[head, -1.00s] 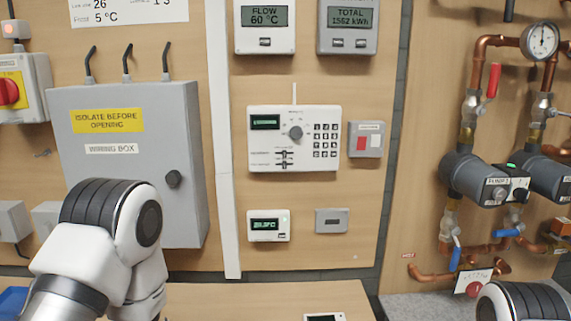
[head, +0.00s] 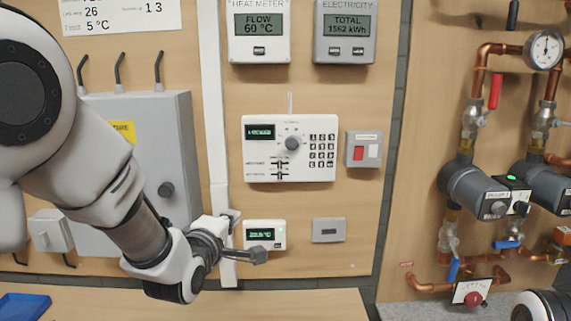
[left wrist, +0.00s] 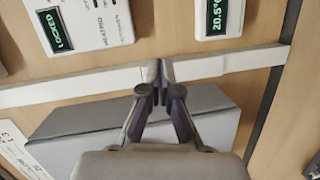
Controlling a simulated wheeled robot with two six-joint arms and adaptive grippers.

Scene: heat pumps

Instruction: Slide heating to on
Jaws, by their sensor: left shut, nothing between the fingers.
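The white control panel (head: 322,164) hangs mid-wall in the head view, with a small green display, a round knob, a keypad and two small dark sliders (head: 281,169) at lower left. I cannot read their labels clearly or tell which is heating. In the left wrist view the panel (left wrist: 105,18) is cut off at upper left, turned, its display reading "LOCKED". My left gripper (head: 260,256) is shut and empty, below and left of the panel, beside the thermostat (head: 278,230). In the left wrist view its fingertips (left wrist: 160,70) meet over the white trunking. My right gripper is out of view.
White vertical trunking (head: 213,110) and a grey wiring box (head: 170,130) stand left of the panel. A grey box with a red switch (head: 363,150) is to its right. Meters (head: 259,30) hang above. Copper pipes and pumps fill the right. A bench (head: 300,303) runs below.

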